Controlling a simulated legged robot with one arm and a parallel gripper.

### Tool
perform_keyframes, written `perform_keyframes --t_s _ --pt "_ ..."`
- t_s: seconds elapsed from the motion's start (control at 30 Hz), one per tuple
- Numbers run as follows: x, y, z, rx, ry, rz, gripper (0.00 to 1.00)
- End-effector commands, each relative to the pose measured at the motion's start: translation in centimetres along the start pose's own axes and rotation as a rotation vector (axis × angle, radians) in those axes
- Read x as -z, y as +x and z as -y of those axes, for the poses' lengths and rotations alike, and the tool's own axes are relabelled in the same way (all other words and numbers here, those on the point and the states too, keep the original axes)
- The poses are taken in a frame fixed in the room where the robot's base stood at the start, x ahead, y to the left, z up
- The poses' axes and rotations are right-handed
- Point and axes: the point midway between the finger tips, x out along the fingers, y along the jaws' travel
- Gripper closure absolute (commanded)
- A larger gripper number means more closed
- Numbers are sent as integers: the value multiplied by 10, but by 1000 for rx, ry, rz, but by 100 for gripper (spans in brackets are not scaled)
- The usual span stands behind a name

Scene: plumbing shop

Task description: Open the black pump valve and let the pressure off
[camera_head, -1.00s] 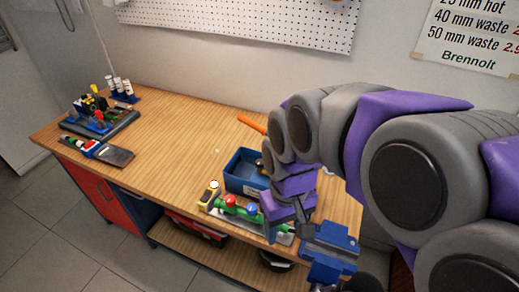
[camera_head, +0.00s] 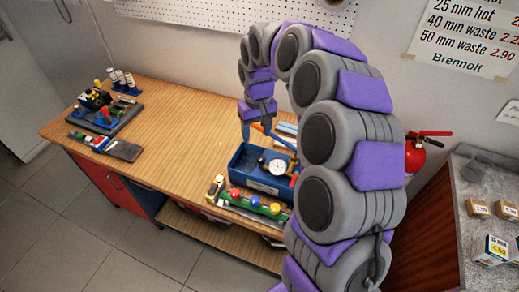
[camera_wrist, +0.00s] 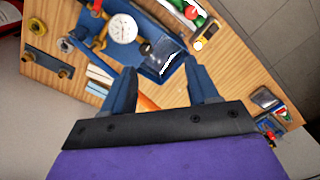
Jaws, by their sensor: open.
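The pump is a blue open box (camera_head: 243,172) with a white round gauge (camera_head: 278,166), standing at the middle of the wooden bench. In the wrist view the blue box (camera_wrist: 166,15) and gauge (camera_wrist: 123,28) show at the top, with brass fittings beside the gauge. My gripper (camera_head: 257,130) points down above the back edge of the box. In the wrist view its two blue fingers (camera_wrist: 160,72) are wide apart with nothing held between them; the box's near corner shows beyond them.
A green rail with red, blue and yellow knobs (camera_head: 256,206) lies along the front edge. A fitting stand (camera_head: 100,110) and a tool with a dark plate (camera_head: 105,146) are at the left. An orange handle (camera_wrist: 148,103) lies behind the box. The bench's left middle is clear.

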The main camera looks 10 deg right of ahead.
Motion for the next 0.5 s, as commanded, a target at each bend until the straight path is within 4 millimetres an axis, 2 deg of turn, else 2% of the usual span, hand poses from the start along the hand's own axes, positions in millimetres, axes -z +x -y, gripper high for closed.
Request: perform_keyframes --t_s 0.1,0.2,0.5 --pt "20 -4 -12 -11 17 -4 41" --pt "29 0 -22 -21 28 -3 41" --pt "41 8 -30 -36 43 -7 41"
